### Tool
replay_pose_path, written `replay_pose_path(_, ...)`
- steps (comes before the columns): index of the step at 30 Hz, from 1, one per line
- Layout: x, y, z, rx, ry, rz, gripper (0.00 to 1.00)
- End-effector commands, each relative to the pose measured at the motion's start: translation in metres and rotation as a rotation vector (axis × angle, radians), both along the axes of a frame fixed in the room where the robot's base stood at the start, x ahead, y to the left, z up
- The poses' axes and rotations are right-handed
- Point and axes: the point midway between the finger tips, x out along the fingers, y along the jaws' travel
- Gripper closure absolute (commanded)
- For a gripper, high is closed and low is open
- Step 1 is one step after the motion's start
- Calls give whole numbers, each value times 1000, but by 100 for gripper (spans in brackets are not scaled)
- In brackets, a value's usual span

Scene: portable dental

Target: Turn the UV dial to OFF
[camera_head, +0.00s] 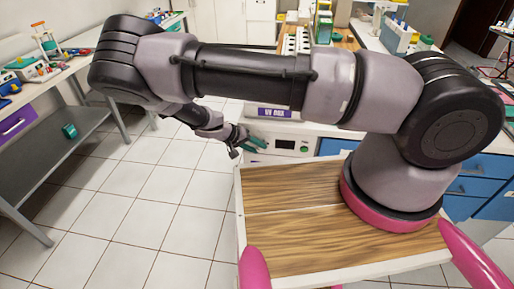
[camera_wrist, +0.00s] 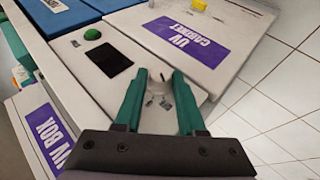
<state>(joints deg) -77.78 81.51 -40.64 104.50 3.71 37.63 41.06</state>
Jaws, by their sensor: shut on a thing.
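The UV dial (camera_wrist: 159,77) sits on the white control panel (camera_wrist: 118,92), between the tips of my gripper's green fingers. My gripper (camera_wrist: 160,75) is shut on the dial, with one finger on each side. The fingers hide part of it, and its setting marks are too small to read. In the head view my gripper (camera_head: 258,143) reaches the left end of the panel (camera_head: 284,154), and the dial there is hidden.
A dark display (camera_wrist: 106,65) and a green button (camera_wrist: 92,34) share the panel. Purple labels read UV CABINET (camera_wrist: 187,38) and UV BOX (camera_wrist: 45,138). A grey shelf table (camera_head: 75,150) stands at the left; tiled floor (camera_head: 150,190) between is clear.

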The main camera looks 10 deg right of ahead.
Motion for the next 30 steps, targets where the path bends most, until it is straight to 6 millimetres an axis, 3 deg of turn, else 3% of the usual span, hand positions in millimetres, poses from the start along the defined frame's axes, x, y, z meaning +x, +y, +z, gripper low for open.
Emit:
replay_pose_path(10,1,1,0,0,-1,4,100)
replay_pose_path(11,1,1,0,0,-1,4,53)
replay_pose_path(12,1,1,0,0,-1,4,38)
replay_pose_path(13,1,1,0,0,-1,4,32)
replay_pose_path(23,0,2,1,0,0,1,32)
replay_pose_path(30,-7,25,24,2,-1,4,32)
